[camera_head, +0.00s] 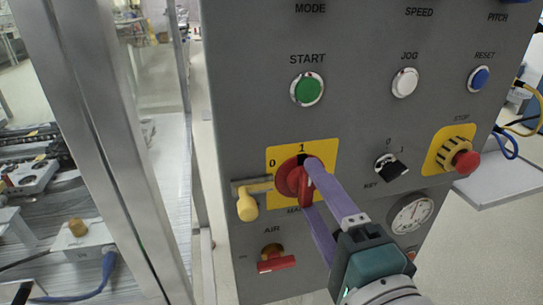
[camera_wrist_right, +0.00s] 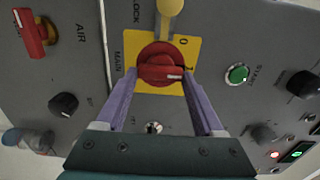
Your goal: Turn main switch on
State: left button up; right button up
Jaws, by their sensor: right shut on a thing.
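The red main switch (camera_head: 290,178) is a rotary knob with a raised bar handle on a yellow plate (camera_head: 328,149) marked 0 and 1. In the right wrist view the knob (camera_wrist_right: 160,62) has its bar lying across the picture, its white mark at the end by the 1. My right gripper (camera_head: 310,183) has its purple fingers on either side of the bar, shut on it. The fingers also show in the right wrist view (camera_wrist_right: 159,80). In the head view the near finger and arm hide part of the knob and the MAIN label. My left gripper is not in view.
A yellow lock handle (camera_head: 247,208) sits left of the plate. The red AIR handle (camera_head: 276,265) is below, the green START button (camera_head: 307,89) above. The key switch (camera_head: 391,167) and red STOP button (camera_head: 466,162) are to the right. A metal post (camera_head: 105,150) stands at left.

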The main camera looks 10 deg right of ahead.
dwell(0.5)
jog(key=o, duration=1.4)
jog(key=shift+s, duration=0.1)
jog(key=s, duration=0.9)
jog(key=shift+s+d, duration=0.15)
jog(key=shift+s, duration=0.2)
